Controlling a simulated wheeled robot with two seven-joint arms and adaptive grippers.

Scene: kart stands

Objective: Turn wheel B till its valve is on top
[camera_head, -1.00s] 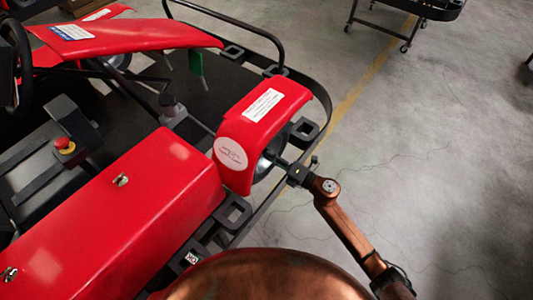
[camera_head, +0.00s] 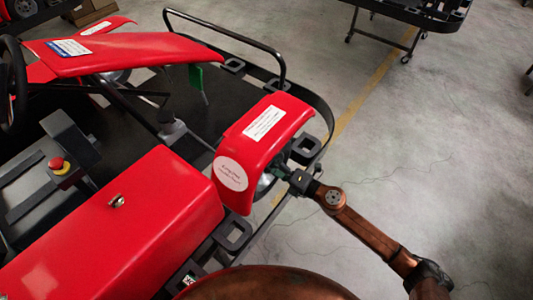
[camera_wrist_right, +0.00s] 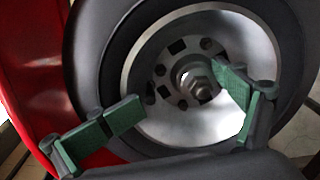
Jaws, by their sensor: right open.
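A kart wheel with a dark tyre and silver rim (camera_wrist_right: 165,70) fills the right wrist view, with a hub nut at its centre. I see no letter on it and cannot make out a valve. In the head view the wheel (camera_head: 266,184) is mostly hidden under a red fender (camera_head: 262,135). My right gripper (camera_wrist_right: 180,105) is open, its green-padded fingers apart in front of the lower part of the wheel. In the head view the right gripper (camera_head: 283,172) is at the wheel's outer side; contact cannot be told. My left gripper is not in view.
A black bumper rail (camera_head: 325,110) curves round the fender. A wheeled cart (camera_head: 420,15) stands at the back. The grey floor at right is free.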

